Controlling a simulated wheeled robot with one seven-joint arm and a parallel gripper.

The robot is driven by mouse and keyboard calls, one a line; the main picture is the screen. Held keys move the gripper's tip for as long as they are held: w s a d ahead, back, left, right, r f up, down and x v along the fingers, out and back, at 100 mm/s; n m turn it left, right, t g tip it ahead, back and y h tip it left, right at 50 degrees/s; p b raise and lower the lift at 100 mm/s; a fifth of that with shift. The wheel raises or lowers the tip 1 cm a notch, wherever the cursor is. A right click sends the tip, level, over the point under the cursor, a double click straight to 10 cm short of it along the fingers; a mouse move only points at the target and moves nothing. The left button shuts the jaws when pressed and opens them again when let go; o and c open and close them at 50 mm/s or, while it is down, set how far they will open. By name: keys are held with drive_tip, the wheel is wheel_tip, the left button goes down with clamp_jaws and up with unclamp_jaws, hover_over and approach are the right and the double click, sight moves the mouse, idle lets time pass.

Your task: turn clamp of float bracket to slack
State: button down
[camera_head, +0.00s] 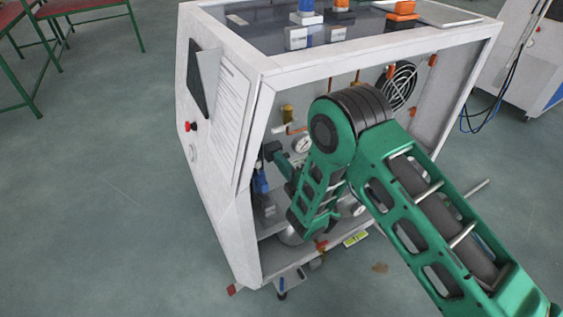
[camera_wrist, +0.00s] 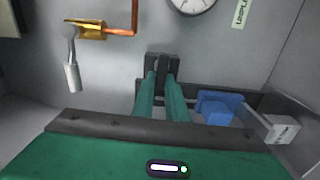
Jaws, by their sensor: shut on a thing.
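In the wrist view my gripper (camera_wrist: 162,68) reaches forward with two green fingers and dark tips. The tips are closed around a small dark upright piece, which appears to be the clamp (camera_wrist: 162,66). A dark bracket bar (camera_wrist: 240,98) runs to the right behind the fingers. A blue block-like part (camera_wrist: 218,105), perhaps the float, sits by the bar, with a pale block (camera_wrist: 281,129) at the bar's right end. The fingers hide part of the bracket. In the head view my arm reaches into the white cabinet (camera_head: 231,215) and largely hides the gripper and clamp.
A brass valve (camera_wrist: 88,30) with a silver handle and copper pipe is at upper left in the wrist view. A gauge (camera_wrist: 192,4) is above. Open floor (camera_head: 100,210) lies left.

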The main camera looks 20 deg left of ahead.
drive_tip(key=shift+w+d+n, duration=0.15)
drive_tip(key=shift+w+n, duration=0.1)
drive_tip(key=shift+n, duration=0.05)
idle(0.4)
drive_tip(key=c, duration=1.8)
unclamp_jaws()
drive_tip(key=shift+o, duration=0.2)
drive_tip(key=shift+s, duration=0.1)
drive_tip(key=shift+s, duration=0.1)
drive_tip(key=v, duration=1)
drive_tip(key=shift+d, duration=0.2)
